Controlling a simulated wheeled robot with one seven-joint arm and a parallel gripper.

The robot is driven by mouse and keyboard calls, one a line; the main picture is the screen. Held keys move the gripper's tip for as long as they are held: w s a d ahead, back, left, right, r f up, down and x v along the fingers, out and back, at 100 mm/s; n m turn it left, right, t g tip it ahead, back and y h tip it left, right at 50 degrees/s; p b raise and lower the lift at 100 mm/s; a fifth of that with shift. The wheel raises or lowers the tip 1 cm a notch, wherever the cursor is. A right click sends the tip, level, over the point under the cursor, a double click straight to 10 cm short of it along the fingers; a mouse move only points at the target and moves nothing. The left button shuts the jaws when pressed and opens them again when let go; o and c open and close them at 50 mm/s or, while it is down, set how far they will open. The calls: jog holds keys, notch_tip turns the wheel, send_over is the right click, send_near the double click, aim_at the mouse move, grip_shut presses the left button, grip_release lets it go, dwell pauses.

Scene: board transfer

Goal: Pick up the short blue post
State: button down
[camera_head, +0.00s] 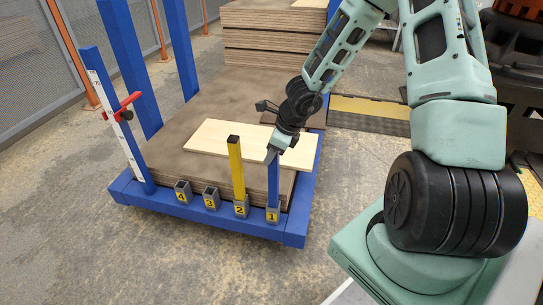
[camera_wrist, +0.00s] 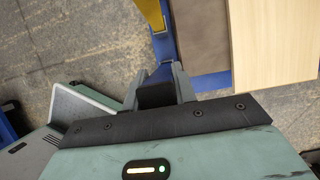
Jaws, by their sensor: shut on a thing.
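The short blue post (camera_head: 273,185) stands upright at the socket marked 1 (camera_head: 272,214), on the front edge of the blue cart. My gripper (camera_head: 271,154) is at its upper end, shut on it. In the wrist view my gripper (camera_wrist: 160,80) has its two grey fingers close about a dark block, with blue (camera_wrist: 164,46) just beyond. The fingers hide the post's top, and I cannot clearly tell the post from the cart's blue edge in that view.
A taller yellow post (camera_head: 236,168) stands in socket 2, close to the left. Sockets 3 (camera_head: 211,197) and 4 (camera_head: 183,192) are empty. A pale board (camera_head: 222,138) lies on the brown stack (camera_head: 160,153) behind. A blue upright with a red clamp (camera_head: 122,107) stands at left.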

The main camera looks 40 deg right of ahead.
notch_tip(320, 180, up, 17)
jog(key=p, duration=1.7)
jog(key=shift+r, duration=0.2)
